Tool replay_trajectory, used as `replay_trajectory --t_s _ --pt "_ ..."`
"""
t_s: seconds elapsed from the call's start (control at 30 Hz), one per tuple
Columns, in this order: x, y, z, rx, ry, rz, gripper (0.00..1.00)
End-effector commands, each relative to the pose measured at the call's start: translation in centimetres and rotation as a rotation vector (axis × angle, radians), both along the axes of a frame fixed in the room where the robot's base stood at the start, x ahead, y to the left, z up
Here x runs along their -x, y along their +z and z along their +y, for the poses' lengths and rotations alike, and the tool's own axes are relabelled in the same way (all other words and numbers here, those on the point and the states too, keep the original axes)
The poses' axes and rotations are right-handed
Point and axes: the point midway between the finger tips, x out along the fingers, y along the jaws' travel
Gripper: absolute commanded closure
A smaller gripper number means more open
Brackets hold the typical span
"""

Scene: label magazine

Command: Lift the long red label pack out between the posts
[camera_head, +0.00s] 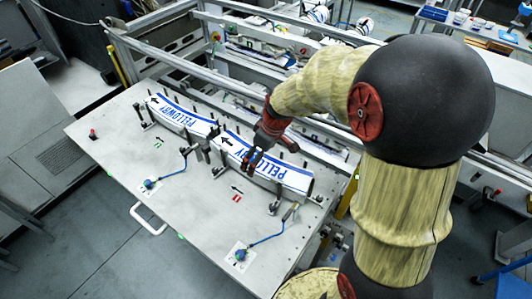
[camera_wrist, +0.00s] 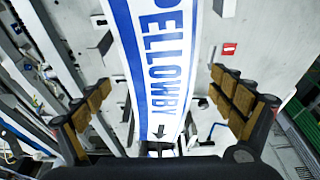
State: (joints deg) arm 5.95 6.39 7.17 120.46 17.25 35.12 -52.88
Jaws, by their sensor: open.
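Two long curved label packs, white with blue stripes and blue "PELLOWBY" lettering, stand between dark posts on the table: a left pack (camera_head: 172,110) and a right pack (camera_head: 292,178). Neither looks red; a small red mark (camera_head: 236,198) lies on the table in front of the right pack. My gripper (camera_head: 252,163) is above the right pack, partly covering it. In the wrist view, a pack (camera_wrist: 152,50) runs lengthwise between the spread padded fingers of my gripper (camera_wrist: 160,86), with space on both sides. My gripper is open and empty.
The pale table (camera_head: 120,130) has posts and clamps around the packs. Blue cables run to a left sensor (camera_head: 149,184) and a right sensor (camera_head: 240,255). A metal rail frame (camera_head: 165,58) stands behind. The table's front area is mostly clear.

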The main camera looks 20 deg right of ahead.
Motion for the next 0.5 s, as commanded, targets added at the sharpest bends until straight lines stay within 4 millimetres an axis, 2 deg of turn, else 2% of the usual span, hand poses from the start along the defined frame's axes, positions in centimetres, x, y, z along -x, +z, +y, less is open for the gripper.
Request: replay_trajectory --t_s 0.2,0.5 --pt "-0.24 -1.33 0.19 0.001 0.0 0.001 0.05" --pt "-0.27 -1.46 0.2 0.001 0.0 0.001 0.06"
